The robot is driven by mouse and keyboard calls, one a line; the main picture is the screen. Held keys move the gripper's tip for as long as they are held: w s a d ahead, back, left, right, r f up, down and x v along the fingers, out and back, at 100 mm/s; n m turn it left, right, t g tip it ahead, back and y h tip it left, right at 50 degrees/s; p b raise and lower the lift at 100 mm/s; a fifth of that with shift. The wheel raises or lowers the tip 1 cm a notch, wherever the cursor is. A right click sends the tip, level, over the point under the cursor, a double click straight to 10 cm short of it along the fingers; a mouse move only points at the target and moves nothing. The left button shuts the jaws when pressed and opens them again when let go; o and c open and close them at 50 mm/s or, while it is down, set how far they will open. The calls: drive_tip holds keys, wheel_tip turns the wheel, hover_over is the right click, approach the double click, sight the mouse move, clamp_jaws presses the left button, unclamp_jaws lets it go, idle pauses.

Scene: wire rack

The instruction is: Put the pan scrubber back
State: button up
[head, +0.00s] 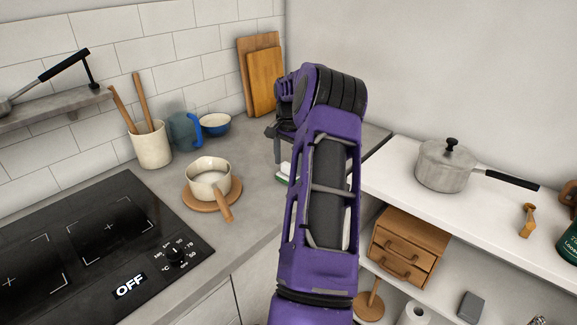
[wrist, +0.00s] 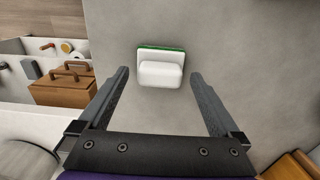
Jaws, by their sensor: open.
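The pan scrubber (wrist: 161,74) is a white block with a green edge, lying on the grey counter. In the wrist view it shows between and slightly beyond the tips of my gripper (wrist: 159,78), with space on both sides. My gripper is open and empty, pointing down at the counter. In the head view my gripper (head: 278,150) is over the back corner of the counter, partly hidden by my purple arm. A white and green bit of the scrubber (head: 283,178) shows beside the arm. No wire rack is clearly visible.
Cutting boards (head: 263,80) lean on the wall behind my gripper. A pot on a round board (head: 227,207), a blue bowl (head: 215,124), a blue jug (head: 184,131) and a utensil crock (head: 151,146) stand left. A white shelf (head: 400,180) with a saucepan (head: 446,166) is right.

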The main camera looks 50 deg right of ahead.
sight(288, 165)
wheel_tip(288, 165, up, 11)
drive_tip(key=shift+f, duration=0.2)
drive_tip(key=shift+w+a, duration=0.1)
idle(0.5)
